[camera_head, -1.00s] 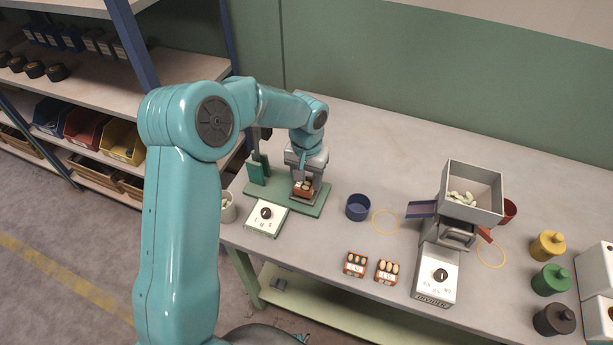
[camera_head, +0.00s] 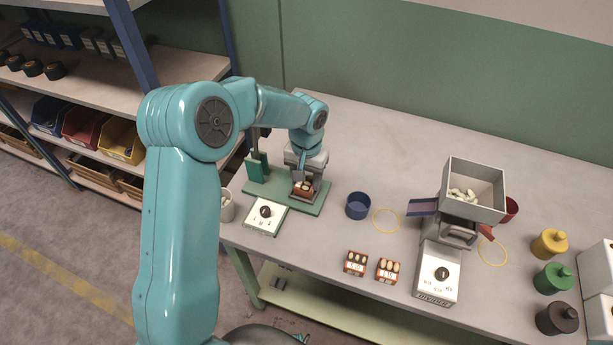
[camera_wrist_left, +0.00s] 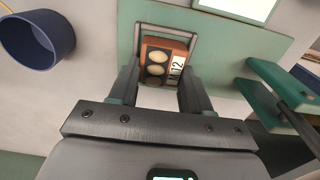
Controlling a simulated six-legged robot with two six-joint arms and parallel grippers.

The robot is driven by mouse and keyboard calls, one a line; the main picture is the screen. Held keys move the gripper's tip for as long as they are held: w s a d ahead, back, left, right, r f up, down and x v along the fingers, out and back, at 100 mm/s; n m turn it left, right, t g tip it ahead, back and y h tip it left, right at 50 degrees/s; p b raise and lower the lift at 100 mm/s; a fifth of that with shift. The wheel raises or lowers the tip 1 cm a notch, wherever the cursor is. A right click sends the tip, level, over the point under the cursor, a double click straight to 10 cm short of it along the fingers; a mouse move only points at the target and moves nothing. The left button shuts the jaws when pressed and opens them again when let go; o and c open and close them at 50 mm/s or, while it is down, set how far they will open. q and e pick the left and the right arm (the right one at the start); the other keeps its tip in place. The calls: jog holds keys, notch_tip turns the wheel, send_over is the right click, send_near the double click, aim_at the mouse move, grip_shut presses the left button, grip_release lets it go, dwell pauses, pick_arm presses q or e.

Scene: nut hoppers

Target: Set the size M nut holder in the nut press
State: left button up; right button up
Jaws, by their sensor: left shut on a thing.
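My left gripper (camera_head: 306,182) is shut on an orange-brown nut holder (camera_head: 303,190) above the green base of the nut press (camera_head: 314,206). In the left wrist view the nut holder (camera_wrist_left: 183,44) shows pale nuts in its top and a white label reading "12" with a partly hidden letter. It sits between the two fingers of the left gripper (camera_wrist_left: 158,84), inside the outline of a grey frame (camera_wrist_left: 138,38) on the press base (camera_wrist_left: 225,48). I cannot tell whether it touches the base. The green press head (camera_head: 257,167) stands to the left. My right gripper is out of view.
Two other orange nut holders (camera_head: 355,262) (camera_head: 387,270) stand near the table's front edge. A dial box (camera_head: 265,217) is before the press, a blue cup (camera_head: 358,205) to its right. A hopper machine (camera_head: 475,200) and coloured jars (camera_head: 550,243) stand further right. The back table is clear.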

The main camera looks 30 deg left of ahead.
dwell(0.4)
pick_arm(q)
jog(key=o, duration=1.6)
jog(key=shift+c, duration=0.2)
jog(key=shift+r+p, duration=2.35)
jog(key=shift+r, duration=1.1)
